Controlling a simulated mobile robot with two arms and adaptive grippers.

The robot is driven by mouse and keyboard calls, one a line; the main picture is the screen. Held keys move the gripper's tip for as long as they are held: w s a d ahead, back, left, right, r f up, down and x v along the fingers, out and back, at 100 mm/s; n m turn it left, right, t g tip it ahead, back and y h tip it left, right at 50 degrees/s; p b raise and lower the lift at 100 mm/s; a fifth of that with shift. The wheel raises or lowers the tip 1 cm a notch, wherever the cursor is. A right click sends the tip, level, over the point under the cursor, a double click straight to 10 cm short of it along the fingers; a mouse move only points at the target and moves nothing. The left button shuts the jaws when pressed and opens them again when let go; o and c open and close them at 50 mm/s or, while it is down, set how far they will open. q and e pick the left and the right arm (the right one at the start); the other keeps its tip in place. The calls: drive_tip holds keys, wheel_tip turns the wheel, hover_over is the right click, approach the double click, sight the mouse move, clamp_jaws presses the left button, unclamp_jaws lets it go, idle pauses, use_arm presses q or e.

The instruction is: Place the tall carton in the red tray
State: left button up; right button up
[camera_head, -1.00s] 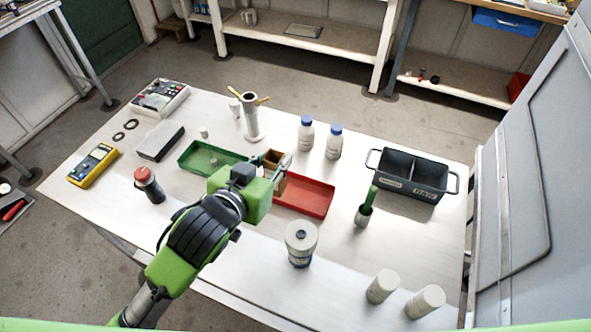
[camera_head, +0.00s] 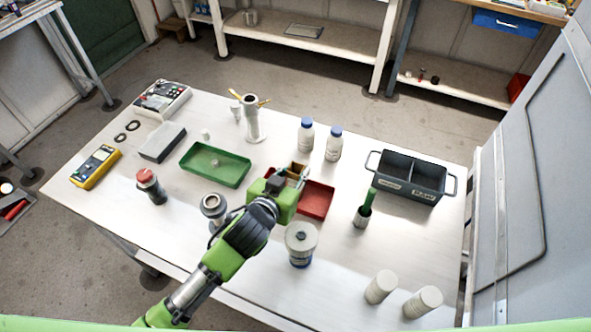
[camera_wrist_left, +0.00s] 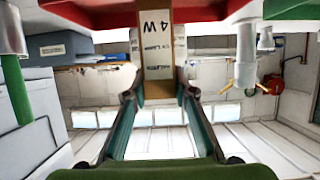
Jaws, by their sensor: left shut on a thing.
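The tall carton (camera_head: 299,169), brown with a pale side, is held in my left gripper (camera_head: 290,176), over the left and far part of the red tray (camera_head: 318,202). In the left wrist view the carton (camera_wrist_left: 158,60) is between the two fingers (camera_wrist_left: 158,105), with printed labels on its pale side. The red tray (camera_wrist_left: 95,14) shows behind it along the top edge of that view. My gripper and arm hide the tray's left part in the head view. I cannot tell whether the carton touches the tray floor. My right gripper is not in view.
A green tray (camera_head: 215,165) lies to the left. Two blue-capped bottles (camera_head: 333,143) stand behind the red tray. A grey divided bin (camera_head: 410,180) and a green-handled tool in a cup (camera_head: 364,212) are to the right.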

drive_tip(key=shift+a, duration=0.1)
use_arm(q)
drive_tip(key=o, duration=1.1)
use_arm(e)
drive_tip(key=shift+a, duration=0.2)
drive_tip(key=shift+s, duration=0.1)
use_arm(q)
drive_tip(key=b+v, duration=0.1)
drive_tip(key=v, duration=1.1)
drive_tip(key=shift+a+b, duration=0.1)
drive_tip(key=shift+b, duration=0.25)
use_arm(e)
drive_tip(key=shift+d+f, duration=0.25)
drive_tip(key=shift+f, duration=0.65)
use_arm(q)
drive_tip(key=shift+s+f, duration=0.1)
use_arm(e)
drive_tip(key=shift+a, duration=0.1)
